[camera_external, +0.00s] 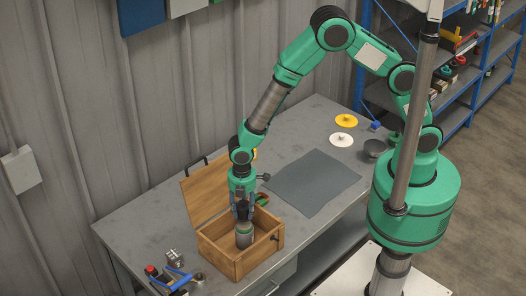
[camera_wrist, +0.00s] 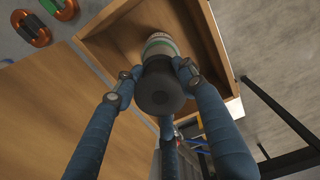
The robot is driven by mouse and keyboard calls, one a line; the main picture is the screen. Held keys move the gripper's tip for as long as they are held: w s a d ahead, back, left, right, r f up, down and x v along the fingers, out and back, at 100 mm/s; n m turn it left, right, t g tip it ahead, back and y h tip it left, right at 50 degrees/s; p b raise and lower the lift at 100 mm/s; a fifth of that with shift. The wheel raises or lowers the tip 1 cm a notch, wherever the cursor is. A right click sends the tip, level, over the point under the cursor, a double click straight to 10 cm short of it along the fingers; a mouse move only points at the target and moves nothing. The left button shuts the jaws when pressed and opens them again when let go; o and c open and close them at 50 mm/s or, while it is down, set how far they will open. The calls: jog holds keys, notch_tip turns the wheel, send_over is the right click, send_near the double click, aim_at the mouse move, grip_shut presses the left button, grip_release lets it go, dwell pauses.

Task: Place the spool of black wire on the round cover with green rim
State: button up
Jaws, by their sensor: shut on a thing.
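My gripper (camera_external: 243,212) reaches down into an open wooden box (camera_external: 232,262). In the wrist view its fingers (camera_wrist: 158,80) are shut around a dark grey cylinder (camera_wrist: 157,96). A pale, green-banded part (camera_wrist: 159,43) shows at its far end, towards the box floor. I cannot tell for sure whether this is the spool of black wire. In the external view, the box and arm partly hide this area.
The box's lid (camera_external: 213,184) stands open behind it. A dark mat (camera_external: 312,182) lies bare at mid-table. Yellow (camera_external: 346,120) and white (camera_external: 343,139) discs and a dark grey round thing (camera_external: 375,148) are at the far end. Blue-handled tools (camera_external: 178,280) lie left of the box.

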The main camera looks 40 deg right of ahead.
aim_at(243, 216)
jog(key=shift+f, duration=1.65)
jog(key=shift+f, duration=0.1)
jog(key=o, duration=1.3)
jog(key=shift+o, duration=0.2)
jog(key=shift+r, duration=6.1)
